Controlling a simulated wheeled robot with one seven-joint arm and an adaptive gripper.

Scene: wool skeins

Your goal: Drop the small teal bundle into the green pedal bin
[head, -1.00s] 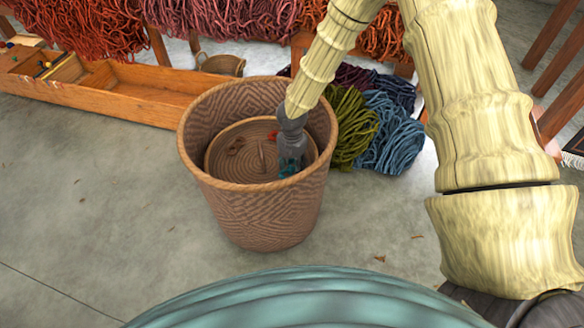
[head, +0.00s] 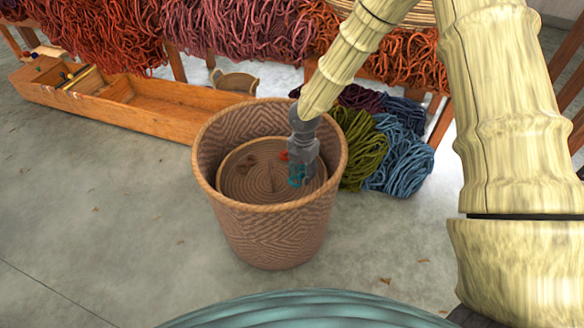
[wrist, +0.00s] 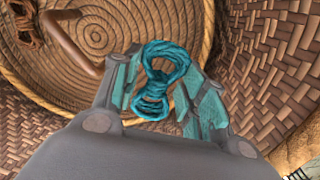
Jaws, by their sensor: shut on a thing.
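The small teal bundle (wrist: 165,68) is a twisted loop of teal cord between the two pads of my gripper (wrist: 160,100) in the wrist view. In the head view my gripper (head: 300,170) points down inside a tall woven basket, near its right inner wall, with a bit of teal (head: 295,182) at its tips. It is shut on the bundle. I cannot tell whether the bundle touches the basket's floor. No green pedal bin shows in either view.
The woven basket (head: 275,230) surrounds my gripper with its high rim. Inside are a coiled round base (head: 245,185), a brown bundle (head: 238,170) and something red (head: 284,155). Wool skeins (head: 400,150) lie behind right, a wooden trough (head: 150,105) behind left. Floor at left is clear.

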